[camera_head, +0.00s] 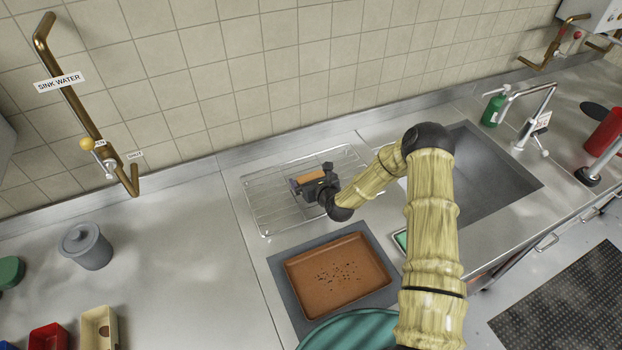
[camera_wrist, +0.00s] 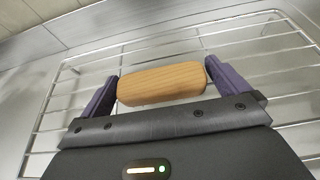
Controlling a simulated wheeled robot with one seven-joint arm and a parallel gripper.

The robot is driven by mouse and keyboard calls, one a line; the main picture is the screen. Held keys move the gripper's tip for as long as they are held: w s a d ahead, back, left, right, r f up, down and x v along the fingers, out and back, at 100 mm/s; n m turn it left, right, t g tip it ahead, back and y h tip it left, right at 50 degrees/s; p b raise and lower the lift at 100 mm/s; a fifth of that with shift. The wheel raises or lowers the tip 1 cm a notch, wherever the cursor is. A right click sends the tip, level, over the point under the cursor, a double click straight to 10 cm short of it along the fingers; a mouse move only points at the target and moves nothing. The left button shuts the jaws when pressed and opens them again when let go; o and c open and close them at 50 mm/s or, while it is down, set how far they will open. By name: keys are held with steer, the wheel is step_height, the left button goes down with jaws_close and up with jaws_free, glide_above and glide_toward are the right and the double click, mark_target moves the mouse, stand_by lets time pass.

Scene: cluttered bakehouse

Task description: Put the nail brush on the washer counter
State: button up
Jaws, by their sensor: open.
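The nail brush, a rounded wooden block, lies at the wire rack in the wrist view (camera_wrist: 162,83) and shows as a small orange-brown bar in the head view (camera_head: 309,176). My gripper (camera_head: 311,180) is over the rack with its purple fingers open. In the wrist view my gripper (camera_wrist: 160,88) has one finger at each end of the brush, with the brush between them. Any bristles are hidden underneath. Whether the fingers touch the brush is unclear. The steel counter (camera_head: 170,250) runs along the wall; no label shows which part is the washer counter.
The wire rack (camera_head: 262,222) lies beside a sink basin (camera_head: 480,185). A brown tray with dark crumbs (camera_head: 345,240) is in front of the rack. A grey lidded pot (camera_head: 86,247) and small bins (camera_head: 98,328) stand left. Pipes (camera_head: 85,110) project from the wall. Bare counter lies left of the rack.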

mark_target(311, 176)
steer(key=shift+c, duration=0.4)
steer(key=c, duration=0.8)
steer(key=shift+r, duration=0.1)
step_height(311, 176, up, 10)
steer(key=b, duration=0.3)
